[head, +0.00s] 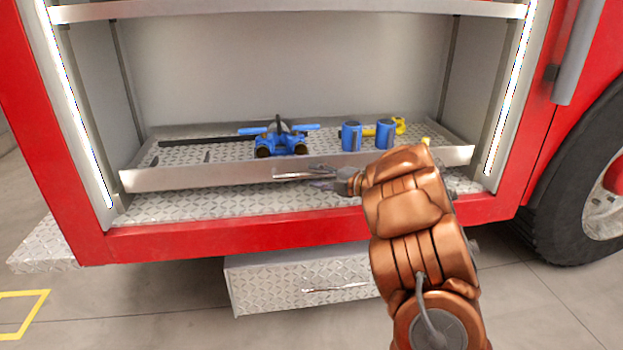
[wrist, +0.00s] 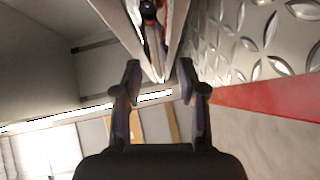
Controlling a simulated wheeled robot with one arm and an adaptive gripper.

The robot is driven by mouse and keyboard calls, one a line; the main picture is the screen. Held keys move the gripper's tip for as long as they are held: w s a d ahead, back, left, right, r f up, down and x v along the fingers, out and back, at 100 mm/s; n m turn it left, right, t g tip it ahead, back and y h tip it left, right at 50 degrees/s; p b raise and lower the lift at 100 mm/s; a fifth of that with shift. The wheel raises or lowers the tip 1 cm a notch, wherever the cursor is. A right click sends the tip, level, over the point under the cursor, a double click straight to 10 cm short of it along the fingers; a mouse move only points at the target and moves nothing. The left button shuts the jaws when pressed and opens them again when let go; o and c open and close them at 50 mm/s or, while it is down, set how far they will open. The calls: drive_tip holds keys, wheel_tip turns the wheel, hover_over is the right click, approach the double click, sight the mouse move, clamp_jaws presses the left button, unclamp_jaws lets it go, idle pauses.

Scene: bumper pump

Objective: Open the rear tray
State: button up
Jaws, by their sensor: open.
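The tray (head: 150,179) sits in the truck's open compartment, with a low metal front wall and a diamond-plate floor. A thin bright handle (head: 292,175) shows on its front wall. My gripper (head: 328,183) is at the front wall, right by the handle, with its fingers pointing left. In the wrist view my gripper (wrist: 159,78) is open, its two fingers apart. A narrow metal edge, seemingly of the tray front (wrist: 158,62), comes to a point between the fingertips. I cannot tell whether they touch it. My arm hides the tray's right front part.
On the tray are a blue valve fitting (head: 281,139), two blue cylinders (head: 351,136) and a yellow tool (head: 400,125). A diamond-plate drawer (head: 262,284) hangs below the red sill (head: 170,240). A wheel (head: 590,190) stands at right. Floor in front is clear.

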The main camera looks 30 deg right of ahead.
drive_tip(key=shift+x, duration=1.15)
drive_tip(key=shift+c, duration=0.3)
clamp_jaws()
